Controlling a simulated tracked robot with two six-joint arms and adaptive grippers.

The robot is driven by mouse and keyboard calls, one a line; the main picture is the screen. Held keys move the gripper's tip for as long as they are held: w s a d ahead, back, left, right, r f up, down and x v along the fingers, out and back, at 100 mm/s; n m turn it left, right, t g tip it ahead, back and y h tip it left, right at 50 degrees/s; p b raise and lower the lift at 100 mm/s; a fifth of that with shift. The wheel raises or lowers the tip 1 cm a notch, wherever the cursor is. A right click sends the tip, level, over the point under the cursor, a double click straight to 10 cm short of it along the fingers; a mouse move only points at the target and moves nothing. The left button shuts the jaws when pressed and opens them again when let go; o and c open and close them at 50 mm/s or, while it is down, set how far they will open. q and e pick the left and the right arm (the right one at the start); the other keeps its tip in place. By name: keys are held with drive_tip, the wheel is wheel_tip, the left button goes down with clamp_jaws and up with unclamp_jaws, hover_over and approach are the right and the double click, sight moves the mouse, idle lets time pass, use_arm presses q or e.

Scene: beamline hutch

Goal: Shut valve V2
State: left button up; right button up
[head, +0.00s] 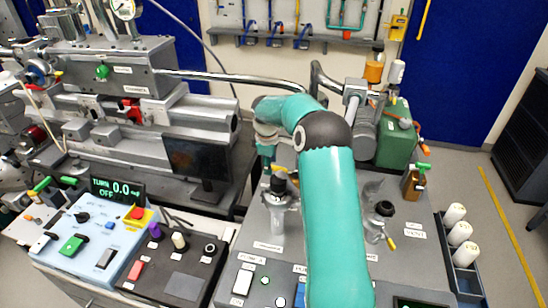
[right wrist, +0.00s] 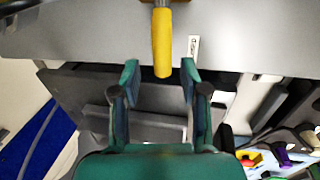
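A yellow valve handle (right wrist: 162,45) juts from a grey surface at the top of the right wrist view, its end between the tips of my right gripper (right wrist: 160,70). The two fingers are apart, one on each side, with a gap to the handle. A small label lies right of the handle; I cannot read it, so I cannot confirm it is V2. In the head view my right gripper (head: 266,158) is small and partly hidden by my teal arm, above a black-topped valve fitting (head: 281,203). My left gripper is not in view.
A second fitting (head: 380,222) with a yellow handle stands right of my arm. A brown bottle (head: 412,185) with a green handle is behind it. A monitor (head: 198,162), blue control box (head: 90,235) and black knob panel (head: 180,262) lie left. My arm hides the panel's middle.

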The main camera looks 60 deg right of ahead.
drive_tip(key=shift+s, duration=0.25)
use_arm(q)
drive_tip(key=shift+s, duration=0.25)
use_arm(e)
wheel_tip(320, 180, up, 12)
drive_tip(key=a, duration=0.2)
drive_tip(key=shift+s+f, duration=0.15)
drive_tip(key=shift+s, duration=0.1)
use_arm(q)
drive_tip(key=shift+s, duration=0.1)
use_arm(e)
drive_tip(key=shift+a, duration=0.1)
